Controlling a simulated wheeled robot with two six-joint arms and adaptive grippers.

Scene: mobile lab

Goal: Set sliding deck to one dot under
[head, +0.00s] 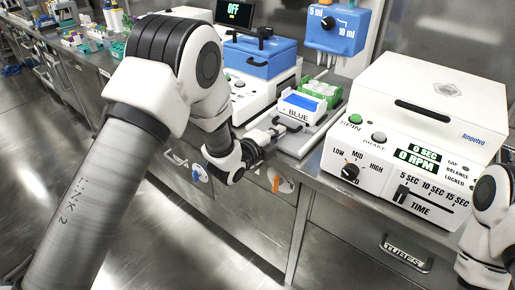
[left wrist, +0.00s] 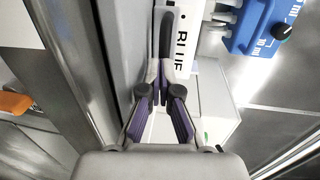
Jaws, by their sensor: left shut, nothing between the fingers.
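The sliding deck (head: 294,142) is a grey tray-like platform on the bench. My left gripper (head: 272,132) is shut and empty at the deck's front left, close to the handle. In the left wrist view its purple-padded fingers (left wrist: 167,75) point toward the handle; I cannot tell whether they touch it.
A white centrifuge (head: 430,110) with dials stands to the right. A blue-lidded device (head: 258,57) and a green rack (head: 320,92) are behind the deck. A blue dispenser (head: 338,27) hangs above. The bench front has drawers, one labelled TUBES (head: 405,253).

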